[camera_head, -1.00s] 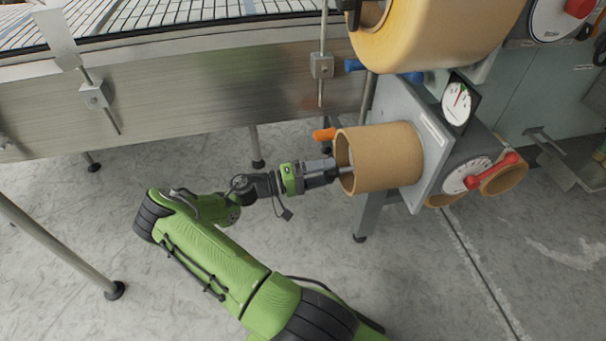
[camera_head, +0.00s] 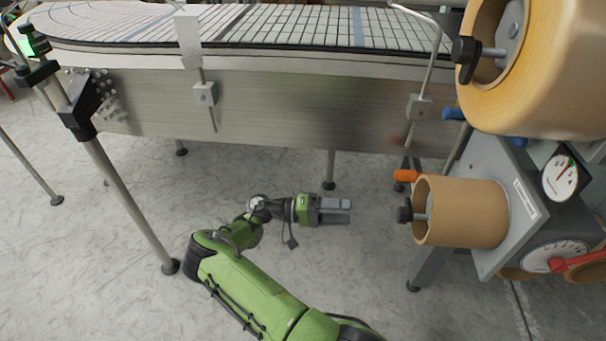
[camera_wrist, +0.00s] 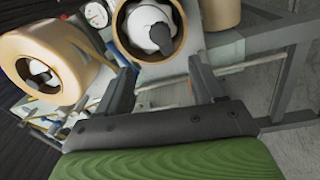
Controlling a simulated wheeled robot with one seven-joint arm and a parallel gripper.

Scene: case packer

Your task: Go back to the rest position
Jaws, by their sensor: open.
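My gripper (camera_head: 350,211) is open and empty in the head view, below the conveyor and to the left of the lower brown cardboard core (camera_head: 468,212). A clear gap of floor shows between its fingertips and the core. The core sits on a spindle with a black knob (camera_head: 405,212). In the wrist view my gripper's two fingers (camera_wrist: 163,88) are spread apart with nothing between them. The core's round end (camera_wrist: 122,38) and its knob show beyond the fingers there.
A large tan tape roll (camera_head: 562,75) hangs at upper right above the core. A grey plate with dials (camera_head: 562,177) stands to its right. The conveyor's metal side (camera_head: 300,105) runs above my arm, with legs (camera_head: 135,210) at left. The floor around my gripper is clear.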

